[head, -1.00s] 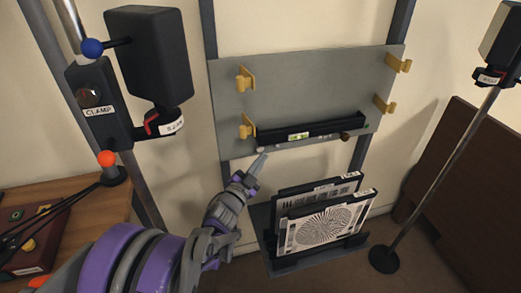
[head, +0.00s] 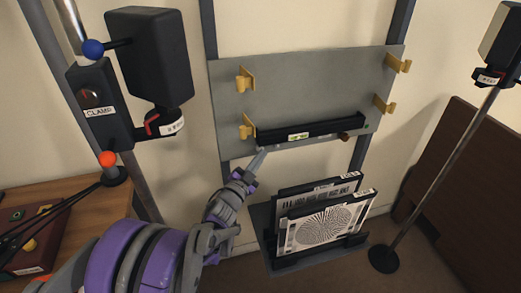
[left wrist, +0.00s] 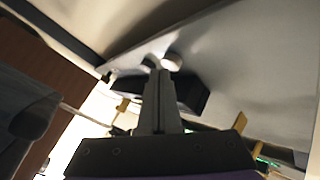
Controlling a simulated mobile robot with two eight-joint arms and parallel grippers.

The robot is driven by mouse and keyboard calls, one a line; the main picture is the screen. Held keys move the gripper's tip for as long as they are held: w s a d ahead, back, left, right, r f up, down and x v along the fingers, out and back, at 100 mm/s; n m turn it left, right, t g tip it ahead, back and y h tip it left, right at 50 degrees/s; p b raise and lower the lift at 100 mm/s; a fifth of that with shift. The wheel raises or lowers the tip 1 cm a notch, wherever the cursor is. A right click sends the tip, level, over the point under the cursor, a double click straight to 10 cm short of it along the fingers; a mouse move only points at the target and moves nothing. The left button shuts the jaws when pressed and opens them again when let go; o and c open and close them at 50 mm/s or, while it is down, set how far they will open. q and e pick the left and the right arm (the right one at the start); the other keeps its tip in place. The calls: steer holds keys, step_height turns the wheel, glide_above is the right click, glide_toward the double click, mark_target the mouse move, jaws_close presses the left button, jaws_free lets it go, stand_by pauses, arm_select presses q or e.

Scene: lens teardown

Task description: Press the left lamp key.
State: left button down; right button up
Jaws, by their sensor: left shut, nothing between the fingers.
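My left gripper (head: 260,153) is shut and empty. Its tips are at the lower left end of the black bar (head: 310,130) on the grey panel (head: 310,75). In the left wrist view the shut fingers (left wrist: 159,76) point at a small pale round knob (left wrist: 172,62), which may be the left lamp key; no label on it can be read. The tips look very close to it, but I cannot tell whether they touch. In the head view the tips cover that spot. My right gripper is not in view.
A black lamp box (head: 150,55) hangs on a stand at left; another lamp (head: 502,40) stands at right. Yellow clips (head: 244,79) stick out of the panel. Below, a rack holds printed test charts (head: 325,225). A wooden table (head: 100,205) is at lower left.

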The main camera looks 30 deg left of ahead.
arm_select(q)
steer(key=shift+w+a, duration=0.2)
steer(key=shift+a, duration=0.05)
steer(key=shift+s+d, duration=0.1)
stand_by(0.3)
steer(key=shift+s+d, duration=0.5)
steer(key=shift+d, duration=0.1)
steer(key=s+d, duration=0.4)
steer(key=shift+d, duration=0.3)
